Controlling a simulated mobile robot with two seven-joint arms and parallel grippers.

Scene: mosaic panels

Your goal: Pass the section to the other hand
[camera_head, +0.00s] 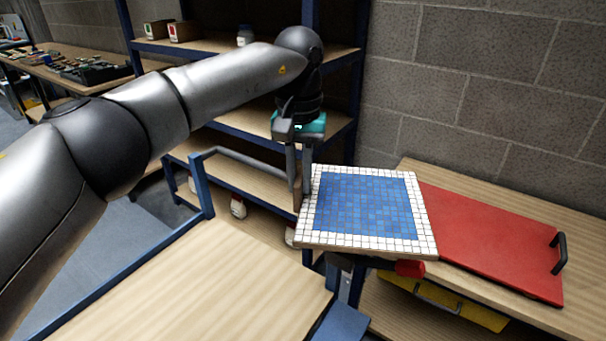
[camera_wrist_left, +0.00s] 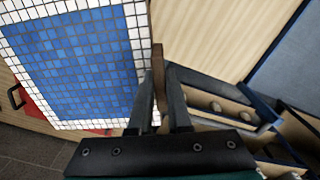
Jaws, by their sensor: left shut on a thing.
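The section is a square mosaic panel (camera_head: 367,205) with blue tiles inside a white tile border. My left gripper (camera_head: 299,188) comes down from above at the panel's left edge and is shut on that edge. The panel is held out flat, above the gap between the pale wooden table and the bench on the right. In the left wrist view, the panel (camera_wrist_left: 75,60) fills the upper left and its thin edge lies between the fingertips (camera_wrist_left: 160,85). My right gripper cannot be made out in either view.
A red board (camera_head: 490,240) with a black handle lies on the right bench, just beyond the panel. A red-ended object (camera_head: 409,268) shows under the panel's front edge. A blue-framed shelf (camera_head: 250,52) stands behind. The pale wooden table (camera_head: 190,285) is bare.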

